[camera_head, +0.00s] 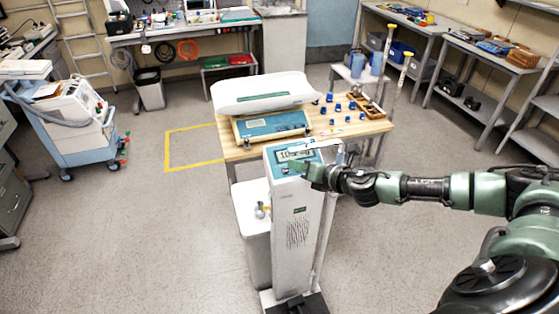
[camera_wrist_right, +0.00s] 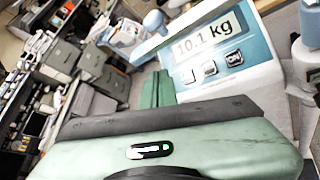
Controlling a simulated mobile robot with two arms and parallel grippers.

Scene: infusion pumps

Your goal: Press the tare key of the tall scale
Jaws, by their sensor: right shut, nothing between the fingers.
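The tall scale (camera_head: 294,225) stands upright in front of the wooden table, with a white column and a blue head panel. Its display (camera_head: 295,155) is lit; the right wrist view shows the display (camera_wrist_right: 205,38) reading 10.1 kg. Below it is a row of keys (camera_wrist_right: 210,68), one marked ON; the leftmost key's marking is unclear. My right gripper (camera_head: 312,173) is shut and empty at the lower right of the panel in the head view. Its green fingers (camera_wrist_right: 158,88) show beside the key row in the wrist view. Whether they touch it, I cannot tell. My left gripper is out of view.
A baby scale (camera_head: 270,124) with a white tray, several blue weights (camera_head: 328,110) and a wooden box (camera_head: 370,106) are on the table (camera_head: 360,128) behind. A white bin (camera_head: 252,225) stands left of the column. Floor at front left is clear.

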